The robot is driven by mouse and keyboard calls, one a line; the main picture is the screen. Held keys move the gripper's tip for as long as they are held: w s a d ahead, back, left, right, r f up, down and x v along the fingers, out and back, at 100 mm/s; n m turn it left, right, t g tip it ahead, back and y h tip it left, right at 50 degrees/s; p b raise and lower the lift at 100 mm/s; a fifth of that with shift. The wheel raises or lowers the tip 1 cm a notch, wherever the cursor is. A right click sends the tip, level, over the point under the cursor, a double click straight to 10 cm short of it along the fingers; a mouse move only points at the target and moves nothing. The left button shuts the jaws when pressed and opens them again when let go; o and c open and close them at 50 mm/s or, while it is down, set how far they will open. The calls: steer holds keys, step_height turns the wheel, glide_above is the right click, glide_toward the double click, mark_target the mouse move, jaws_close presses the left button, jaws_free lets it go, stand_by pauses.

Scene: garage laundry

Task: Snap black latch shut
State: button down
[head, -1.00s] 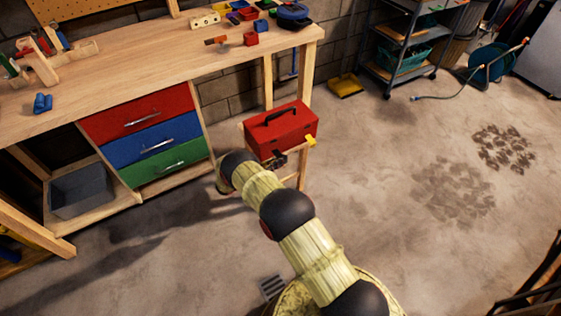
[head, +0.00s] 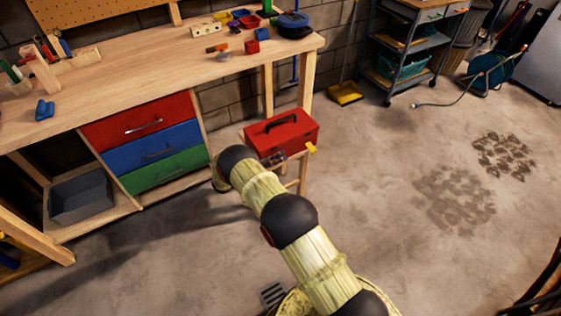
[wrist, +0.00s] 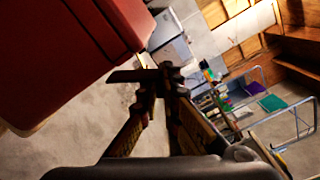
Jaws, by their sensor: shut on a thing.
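The red toolbox (head: 292,134) with a black top handle sits on a small wooden stand beside the workbench. A yellow latch (head: 311,148) shows at the right of its front. My gripper (head: 274,159) is at the front left of the toolbox, partly hidden by my arm. In the wrist view my gripper (wrist: 158,76) is shut on a thin dark piece, the black latch (wrist: 124,76), which points towards the red toolbox wall (wrist: 70,55). The head view does not clearly show the latch, and I cannot tell whether it is fastened.
The workbench (head: 150,65) with red, blue and green drawers stands to the left, with a grey bin (head: 80,200) below. A wheeled cart (head: 405,60) and a yellow dustpan (head: 345,93) are at the back.

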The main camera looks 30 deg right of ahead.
steer(key=shift+w+r+n, duration=0.3)
steer(key=shift+w+n, duration=0.2)
steer(key=shift+n, duration=0.65)
steer(key=shift+w+r+n, duration=0.3)
steer(key=shift+w+n, duration=0.15)
steer(key=shift+n, duration=0.7)
steer(key=shift+a, duration=0.1)
steer(key=c, duration=2)
jaws_free()
steer(key=a, duration=1.2)
steer(key=shift+s, duration=0.15)
